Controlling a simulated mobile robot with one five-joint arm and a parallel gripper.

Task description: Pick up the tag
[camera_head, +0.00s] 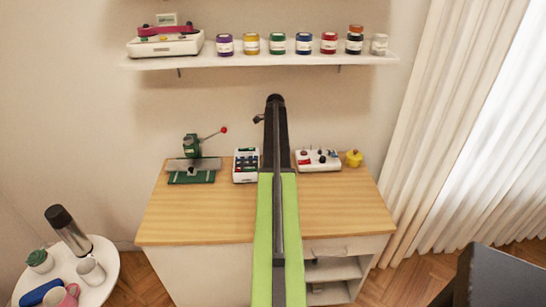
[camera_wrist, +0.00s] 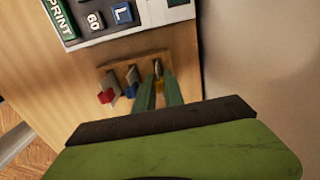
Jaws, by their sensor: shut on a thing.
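In the wrist view, my gripper (camera_wrist: 159,94) has its two green fingers close together around a small yellow tag (camera_wrist: 158,86). The fingers hide most of this tag. To its left are a blue-ended tag (camera_wrist: 131,90) and a red-ended tag (camera_wrist: 106,96), each with a grey strip, apart from the fingers. All are near the wooden desktop, just below the label machine (camera_wrist: 120,18) with its PRINT, 60 and L keys. I cannot tell whether the held tag touches the wood. In the head view my arm hides the gripper and tags.
The label machine also shows in the head view (camera_head: 246,165) on the wooden desk (camera_head: 335,215). A green press (camera_head: 192,170) stands left, a white button box (camera_head: 318,160) and a yellow object (camera_head: 353,158) right. The desk's front left and right are clear.

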